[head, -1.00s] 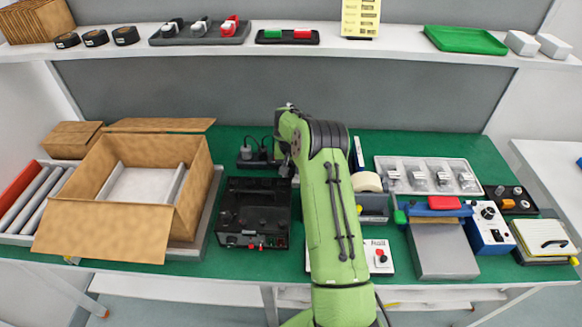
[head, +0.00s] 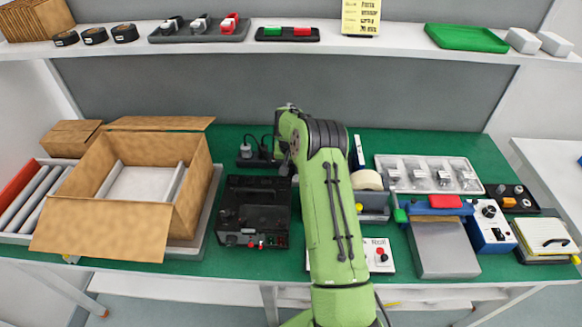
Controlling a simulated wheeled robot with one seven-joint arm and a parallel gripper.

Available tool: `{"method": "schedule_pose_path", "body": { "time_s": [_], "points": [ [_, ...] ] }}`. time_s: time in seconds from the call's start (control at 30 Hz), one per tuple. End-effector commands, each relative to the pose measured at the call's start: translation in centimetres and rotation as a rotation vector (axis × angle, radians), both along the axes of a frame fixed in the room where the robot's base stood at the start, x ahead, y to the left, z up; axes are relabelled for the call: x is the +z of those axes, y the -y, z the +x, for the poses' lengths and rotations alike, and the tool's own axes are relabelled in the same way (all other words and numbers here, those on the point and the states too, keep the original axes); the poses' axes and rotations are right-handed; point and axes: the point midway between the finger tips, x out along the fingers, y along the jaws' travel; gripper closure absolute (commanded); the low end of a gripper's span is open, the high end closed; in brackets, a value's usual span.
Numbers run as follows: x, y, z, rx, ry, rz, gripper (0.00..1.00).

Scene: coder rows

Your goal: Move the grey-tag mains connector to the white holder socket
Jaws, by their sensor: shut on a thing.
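A dark multi-outlet strip (head: 258,160) stands at the back of the green bench, left of my arm. Two dark plugs with cords, one at the left (head: 245,151) and one in the middle (head: 265,146), stand upright in it. My gripper (head: 286,168) is pointed down at the right end of this strip, just behind the black device. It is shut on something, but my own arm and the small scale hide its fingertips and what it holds. I cannot make out the grey tag or the white holder socket.
A black device (head: 252,212) stands right in front of the strip. An open cardboard box (head: 105,228) is to the left. A tape dispenser (head: 372,203) and a clear tray (head: 428,166) are to the right. A white shelf (head: 270,46) runs above the bench.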

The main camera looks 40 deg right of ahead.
Motion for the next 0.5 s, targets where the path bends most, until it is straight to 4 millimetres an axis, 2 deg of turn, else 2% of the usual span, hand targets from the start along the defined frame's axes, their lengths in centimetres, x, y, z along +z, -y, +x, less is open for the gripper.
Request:
{"method": "schedule_pose_path", "body": {
  "time_s": [0.37,0.4,0.5],
  "points": [
    [-0.33,0.01,-0.02,0.000,-0.001,-0.001,1.00],
    [-0.34,0.01,-0.01,0.000,-0.001,-0.001,0.64],
    [-0.33,0.01,-0.02,0.000,-0.001,-0.001,0.48]
  ]
}}
